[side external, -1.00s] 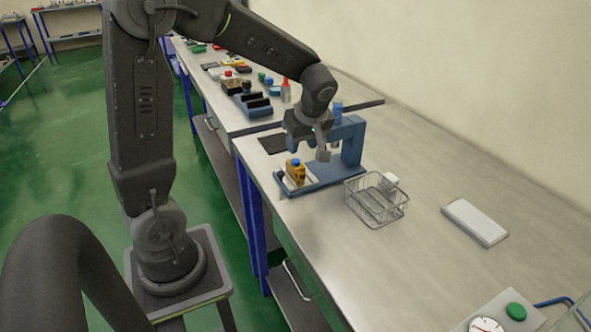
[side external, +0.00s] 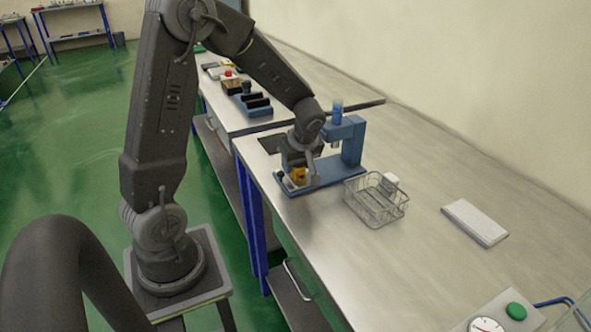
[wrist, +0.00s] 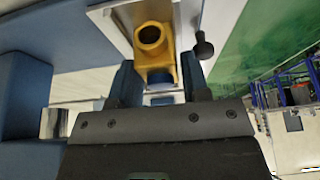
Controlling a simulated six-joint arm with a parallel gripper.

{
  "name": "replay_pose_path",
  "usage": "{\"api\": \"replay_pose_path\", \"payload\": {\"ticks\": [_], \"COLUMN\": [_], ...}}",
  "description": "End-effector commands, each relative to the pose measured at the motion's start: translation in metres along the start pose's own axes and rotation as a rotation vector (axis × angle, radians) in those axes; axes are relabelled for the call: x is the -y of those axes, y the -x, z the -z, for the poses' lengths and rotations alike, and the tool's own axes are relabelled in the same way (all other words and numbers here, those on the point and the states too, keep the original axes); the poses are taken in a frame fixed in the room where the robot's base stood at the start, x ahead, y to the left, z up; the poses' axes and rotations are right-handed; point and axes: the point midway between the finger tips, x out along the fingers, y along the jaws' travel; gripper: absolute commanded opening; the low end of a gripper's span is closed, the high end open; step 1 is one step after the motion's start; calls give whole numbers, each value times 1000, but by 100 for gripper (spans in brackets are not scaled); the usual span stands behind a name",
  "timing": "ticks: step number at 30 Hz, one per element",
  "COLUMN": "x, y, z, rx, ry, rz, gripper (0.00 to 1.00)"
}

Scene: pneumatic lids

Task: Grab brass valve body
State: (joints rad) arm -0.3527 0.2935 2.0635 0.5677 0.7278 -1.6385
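The brass valve body (side external: 299,175) is a yellow block seated in a pale holder at the near-left end of a blue press fixture (side external: 325,178). In the wrist view the valve body (wrist: 155,45) shows a round open port, with a blue part at its lower edge. My gripper (side external: 297,162) is low over the valve body. In the wrist view my gripper (wrist: 160,72) has its two fingers apart, one on each side of the valve body's lower part. Gaps show beside the body, so the fingers look clear of it.
The press's blue upright (side external: 352,140) stands close to the right of my gripper. A black-knobbed lever (wrist: 203,48) sits beside the holder. A wire basket (side external: 376,210) and a white slab (side external: 475,222) lie farther right. The bench between them is clear.

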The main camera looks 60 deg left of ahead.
Motion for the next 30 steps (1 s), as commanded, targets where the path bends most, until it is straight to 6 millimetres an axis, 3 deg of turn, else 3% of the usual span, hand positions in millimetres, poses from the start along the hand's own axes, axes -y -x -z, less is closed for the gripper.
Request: {"api": "replay_pose_path", "payload": {"ticks": [2, 13, 23, 30], "x": [0, 0, -1, -2], "y": [0, 1, 4, 27], "z": [0, 0, 2, 12], "rx": [0, 0, -2, -5], "ry": [0, -1, 0, 3], "rz": [0, 0, -3, -8], "gripper": [36, 0, 0, 0]}}
